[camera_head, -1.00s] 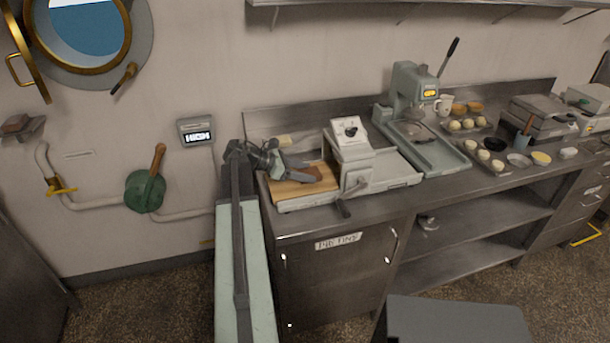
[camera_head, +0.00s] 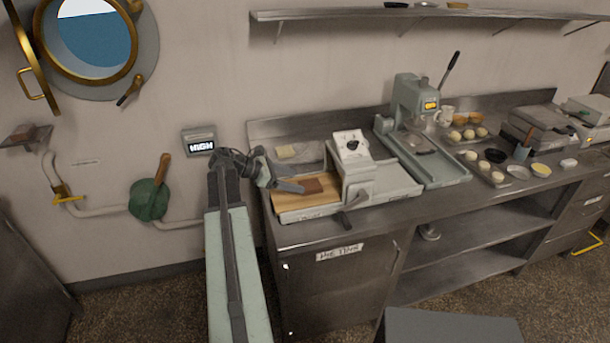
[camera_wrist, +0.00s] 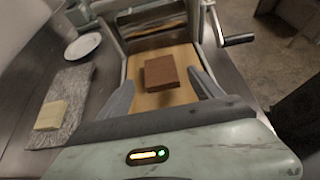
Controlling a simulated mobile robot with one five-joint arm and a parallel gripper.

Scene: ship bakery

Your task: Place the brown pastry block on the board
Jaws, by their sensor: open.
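The brown pastry block (camera_wrist: 162,73) lies flat on the wooden board (camera_wrist: 178,98) in the wrist view, between and beyond my open fingertips. My gripper (camera_wrist: 162,92) is open and empty, with one finger on each side of the near part of the board. In the head view my gripper (camera_head: 293,186) is above the board's left part. I cannot tell whether the fingers touch the board.
The sheeter body (camera_head: 350,165) with its crank stands right of the board. A pale block (camera_wrist: 49,115) lies on a grey cloth left of the board, with a white dish (camera_wrist: 83,46) beyond it. A green press (camera_head: 415,105) stands farther right. The wall is behind.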

